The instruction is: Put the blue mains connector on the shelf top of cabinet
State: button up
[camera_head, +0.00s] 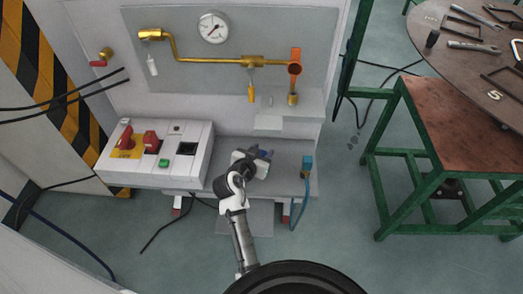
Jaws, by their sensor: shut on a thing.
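My gripper (265,155) is shut on a small dark blue piece (264,154), which looks like the blue mains connector. The fingers hide much of it. It is over the grey lower shelf top (285,182) of the cabinet, right of the control box. I cannot tell whether the piece touches the shelf. A lighter blue fitting (307,163) with a blue cable stands at the shelf's right edge, apart from my gripper.
The control box (190,165) with red switches and a green button stands left of my gripper. Behind are a small raised ledge (290,108), brass pipework (210,60) and a gauge (213,27). A green-framed table (465,130) stands at right, with floor between.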

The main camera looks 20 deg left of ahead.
jog(key=o, duration=1.1)
jog(key=shift+f, duration=0.1)
jog(key=shift+r, duration=0.2)
jog(key=shift+s+a, duration=0.1)
jog(key=shift+s, duration=0.25)
jog(key=b+v, duration=0.1)
jog(key=v, duration=1)
jog(key=shift+s+r+b, duration=0.15)
jog(key=shift+r+b, duration=0.05)
jog(key=shift+b, duration=0.2)
